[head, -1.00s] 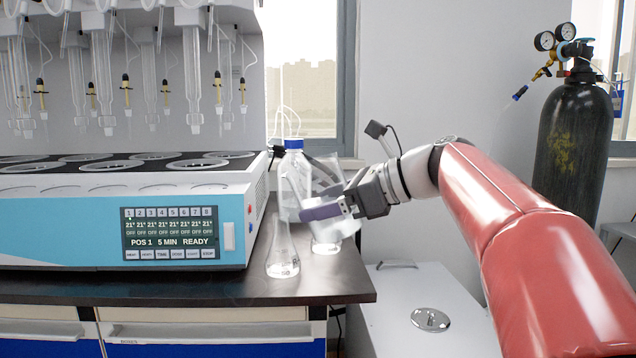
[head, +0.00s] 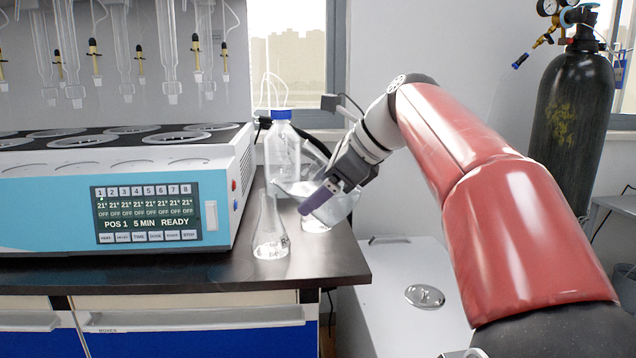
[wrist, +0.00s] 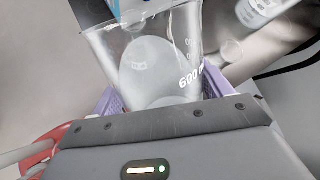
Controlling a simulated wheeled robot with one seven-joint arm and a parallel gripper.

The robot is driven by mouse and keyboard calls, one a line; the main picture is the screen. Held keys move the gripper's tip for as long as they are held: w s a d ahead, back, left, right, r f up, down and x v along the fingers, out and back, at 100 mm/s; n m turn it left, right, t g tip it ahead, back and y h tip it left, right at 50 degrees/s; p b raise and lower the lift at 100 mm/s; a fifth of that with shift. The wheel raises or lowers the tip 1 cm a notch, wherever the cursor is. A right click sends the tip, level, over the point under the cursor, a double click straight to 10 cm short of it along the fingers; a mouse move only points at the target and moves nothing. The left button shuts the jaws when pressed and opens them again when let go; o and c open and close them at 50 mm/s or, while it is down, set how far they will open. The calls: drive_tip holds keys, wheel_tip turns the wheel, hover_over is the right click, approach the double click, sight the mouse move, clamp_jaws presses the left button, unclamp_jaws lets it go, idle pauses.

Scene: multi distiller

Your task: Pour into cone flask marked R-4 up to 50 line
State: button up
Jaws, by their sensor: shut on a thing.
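A clear beaker (head: 345,204) is tilted well over to the left, its mouth beside the upper neck of a clear cone flask (head: 270,238). My gripper (head: 318,197) is shut on it with purple fingers. The wrist view shows the beaker (wrist: 150,60) with a white "600" mark between the fingers (wrist: 155,95). The flask stands upright near the counter's front; its small marking is unreadable. Another glass vessel's base (head: 316,224) shows behind the beaker, mostly hidden. I cannot tell the liquid level in the flask or whether a stream is falling.
A blue-capped clear bottle (head: 283,155) with tubing stands behind the flask. The distiller (head: 150,212) fills the left, its panel reading READY. The dark counter (head: 205,268) is clear in front and ends right of the glassware. A gas cylinder (head: 572,135) stands far right.

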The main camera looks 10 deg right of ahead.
drive_tip(key=shift+r+h+p, duration=0.65)
drive_tip(key=shift+h+p, duration=0.05)
drive_tip(key=shift+p, duration=1.15)
drive_tip(key=shift+r+h+p, duration=0.25)
drive_tip(key=shift+h+p, duration=0.15)
drive_tip(key=shift+p, duration=0.7)
idle(5.0)
